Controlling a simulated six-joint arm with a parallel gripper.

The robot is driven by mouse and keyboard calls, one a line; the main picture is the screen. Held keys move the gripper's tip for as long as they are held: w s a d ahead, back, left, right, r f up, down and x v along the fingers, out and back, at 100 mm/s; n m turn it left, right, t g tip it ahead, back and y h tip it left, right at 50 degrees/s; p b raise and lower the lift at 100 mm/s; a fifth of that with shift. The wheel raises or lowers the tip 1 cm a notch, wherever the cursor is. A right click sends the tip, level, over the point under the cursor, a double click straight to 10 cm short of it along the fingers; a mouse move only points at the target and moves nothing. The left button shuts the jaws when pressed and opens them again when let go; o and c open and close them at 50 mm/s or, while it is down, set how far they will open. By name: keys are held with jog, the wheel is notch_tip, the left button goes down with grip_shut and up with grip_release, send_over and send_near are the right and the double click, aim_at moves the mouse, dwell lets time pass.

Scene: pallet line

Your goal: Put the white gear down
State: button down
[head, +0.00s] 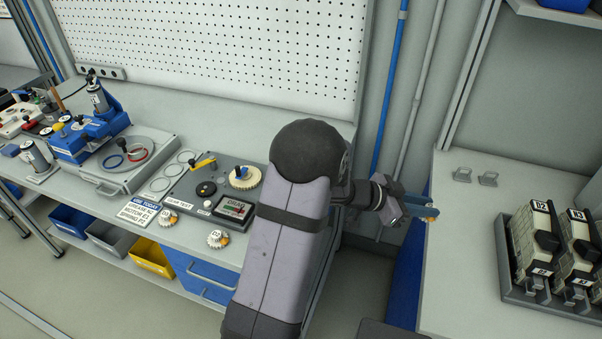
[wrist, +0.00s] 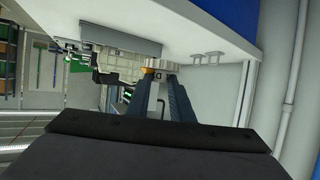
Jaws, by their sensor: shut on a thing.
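My gripper (head: 424,207) is in the gap between the two benches, near the left edge of the right-hand bench, with its blue fingers pointing right. In the wrist view my gripper (wrist: 162,84) is shut on the white gear (wrist: 161,65), which shows as a small pale piece with an orange patch and a dark mark at the fingertips. The gear is held in the air. In the head view the fingers mostly hide it and only a little orange-tan shows.
The right-hand bench (head: 465,225) has clear room at its left, two small metal brackets (head: 475,177), and a dark tray (head: 552,302) of labelled blocks. The left bench holds a grey gear board (head: 180,190), similar loose gears (head: 217,239) and a pegboard (head: 220,40) behind.

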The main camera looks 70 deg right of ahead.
jog(key=w+d+n+t+h, duration=0.2)
jog(key=w+d+n+h, duration=0.15)
jog(key=w, duration=0.95)
notch_tip(320, 180, up, 4)
jog(key=r+n+t+h+b, duration=0.1)
jog(key=n+t+h, duration=0.2)
jog(key=n+t, duration=0.95)
send_over(219, 185)
jog(key=shift+m+t, duration=0.4)
jog(key=shift+t, duration=0.05)
jog(key=shift+f, duration=5.3)
jog(key=shift+f, duration=0.15)
jog(key=c, duration=1.6)
grip_release()
jog(key=shift+o, duration=0.2)
